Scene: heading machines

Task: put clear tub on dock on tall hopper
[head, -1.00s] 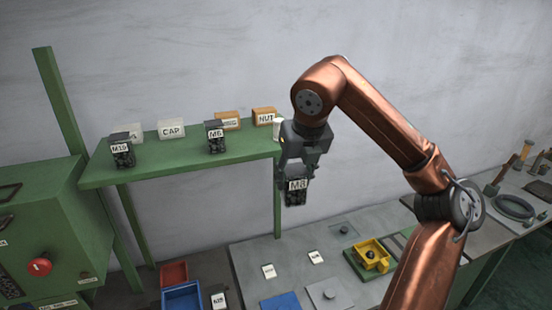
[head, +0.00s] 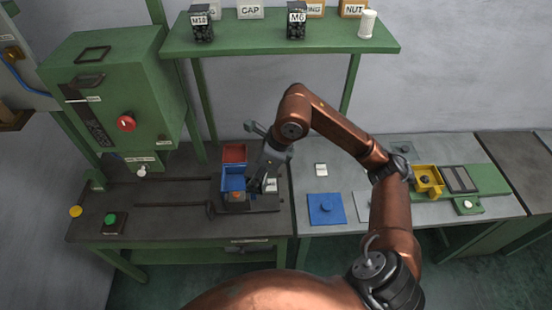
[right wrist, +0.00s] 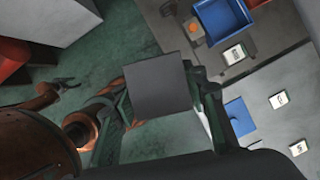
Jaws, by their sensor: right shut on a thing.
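My right gripper (head: 262,178) is low over the left bench, just right of the blue bin. In the right wrist view it (right wrist: 160,92) is shut on a tub, whose flat dark grey square face (right wrist: 160,85) fills the space between the fingers. In the head view the tub is mostly hidden by the gripper, and its label cannot be read. My left arm shows small in the right wrist view, with its gripper (right wrist: 66,83) away from everything; its jaws are too small to judge. I cannot pick out the dock or tall hopper with certainty.
A blue bin (head: 233,177) and red bin (head: 234,153) stand beside the gripper. The green shelf (head: 270,45) holds tubs M10 (head: 202,27) and M6 (head: 297,25). A green machine (head: 105,95) stands left. The right bench holds a blue plate (head: 326,208) and yellow tray (head: 427,180).

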